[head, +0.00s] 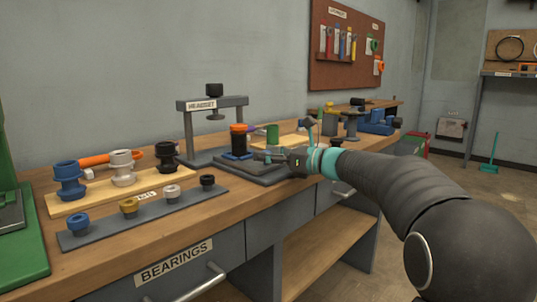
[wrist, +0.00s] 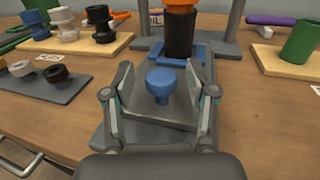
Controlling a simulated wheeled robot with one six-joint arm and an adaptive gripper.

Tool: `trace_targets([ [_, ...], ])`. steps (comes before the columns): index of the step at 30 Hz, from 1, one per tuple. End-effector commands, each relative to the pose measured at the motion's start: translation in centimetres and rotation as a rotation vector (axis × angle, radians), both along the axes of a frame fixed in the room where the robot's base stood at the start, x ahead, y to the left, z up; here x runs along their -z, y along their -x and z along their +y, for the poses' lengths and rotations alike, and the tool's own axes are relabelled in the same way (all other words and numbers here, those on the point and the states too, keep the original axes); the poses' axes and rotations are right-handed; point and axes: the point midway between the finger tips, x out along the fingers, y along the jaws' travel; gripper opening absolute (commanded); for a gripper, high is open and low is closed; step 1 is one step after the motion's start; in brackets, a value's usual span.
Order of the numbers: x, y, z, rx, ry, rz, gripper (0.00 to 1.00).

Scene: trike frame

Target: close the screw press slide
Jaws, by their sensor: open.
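The screw press (head: 245,103), labelled HEADSET, stands on the workbench, its black screw head (head: 214,90) above the crossbar. Its grey slide (wrist: 155,137) extends toward me from under the frame. A blue knob (wrist: 160,80) stands at the slide's near part. Farther back on it, a black cylinder with an orange top (wrist: 181,32) stands in a blue holder (wrist: 203,53); this part also shows in the head view (head: 239,141). My gripper (wrist: 159,92) is open, with one finger on each side of the blue knob. No clear contact shows. My gripper hides the knob in the head view.
A board with blue, white and black cups (head: 122,170) and a grey strip of small bushings (head: 130,206) lie to the left. A green cylinder (wrist: 300,40) stands on a board to the right. A green machine (head: 15,215) occupies the left bench end.

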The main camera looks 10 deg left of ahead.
Motion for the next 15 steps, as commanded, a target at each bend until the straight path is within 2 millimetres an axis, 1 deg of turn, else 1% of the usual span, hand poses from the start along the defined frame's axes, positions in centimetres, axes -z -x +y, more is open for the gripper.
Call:
trace_targets([
  [12, 0.0, 3.0, -7.1, 0.003, 0.0, 0.0, 0.57],
  [15, 0.0, 3.7, -8.5, 0.002, 0.0, 0.0, 0.57],
])
